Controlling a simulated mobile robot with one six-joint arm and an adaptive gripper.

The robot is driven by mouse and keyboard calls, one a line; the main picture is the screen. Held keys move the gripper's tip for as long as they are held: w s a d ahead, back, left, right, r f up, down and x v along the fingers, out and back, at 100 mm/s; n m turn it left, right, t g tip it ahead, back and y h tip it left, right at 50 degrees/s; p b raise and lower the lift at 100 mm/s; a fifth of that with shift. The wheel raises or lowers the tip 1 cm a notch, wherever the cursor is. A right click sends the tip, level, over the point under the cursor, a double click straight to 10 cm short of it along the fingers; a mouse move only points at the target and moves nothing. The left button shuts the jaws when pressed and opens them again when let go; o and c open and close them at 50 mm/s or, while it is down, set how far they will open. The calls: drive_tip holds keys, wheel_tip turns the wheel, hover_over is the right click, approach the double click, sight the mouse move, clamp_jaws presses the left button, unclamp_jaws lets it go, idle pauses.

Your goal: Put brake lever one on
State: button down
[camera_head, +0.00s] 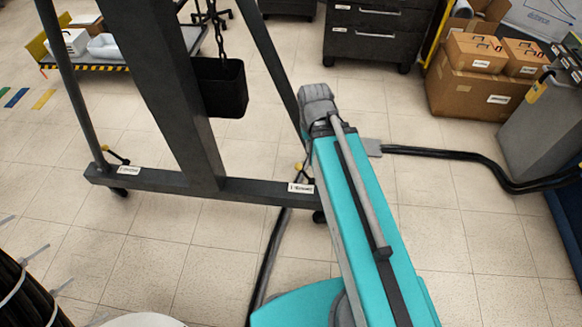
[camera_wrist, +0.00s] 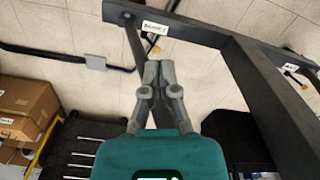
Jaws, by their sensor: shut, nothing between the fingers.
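Brake lever one (camera_head: 300,167), a small black lever with a yellow knob, stands by the right end of the grey hoist frame's base beam (camera_head: 230,193), above a white label that seems to start with 1. In the wrist view, a lever with a yellow knob (camera_wrist: 152,38) shows beside a white label, just beyond my fingertips. My gripper (camera_wrist: 159,66) is shut and empty, apart from the lever as far as I can tell. The lever's exact position is too small to tell.
A second brake lever (camera_head: 118,156) sits at the beam's left end. A black bin (camera_head: 220,88) hangs on a chain inside the frame. Black cables (camera_head: 450,153) cross the floor at right. Cardboard boxes (camera_head: 475,85) and a dark drawer cabinet (camera_head: 375,45) stand behind.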

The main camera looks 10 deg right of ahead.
drive_tip(key=shift+f, duration=0.15)
drive_tip(key=w+a+f+m+t+h+b, duration=0.1)
drive_tip(key=w+a+f+h+b, duration=0.1)
drive_tip(key=w+f+b, duration=0.6)
drive_tip(key=w+a+f+m+t+h+b, duration=0.1)
drive_tip(key=w+a+f+b, duration=0.4)
drive_tip(key=f+b, duration=1.5)
drive_tip(key=w+a+f+t+h+b, duration=0.2)
drive_tip(key=w+f+b, duration=0.9)
drive_tip(key=b, duration=0.8)
drive_tip(key=shift+w+a+f+m+h, duration=0.4)
drive_tip(key=shift+a+f+h, duration=0.4)
drive_tip(key=shift+f, duration=0.9)
drive_tip(key=shift+d+f, duration=0.1)
drive_tip(key=shift+d, duration=0.1)
drive_tip(key=w+d+f+b, duration=0.3)
drive_tip(key=d+f+b, duration=0.3)
drive_tip(key=d, duration=0.3)
drive_tip(key=shift+f+b, duration=0.35)
drive_tip(key=shift+b, duration=0.05)
drive_tip(key=shift+r, duration=0.15)
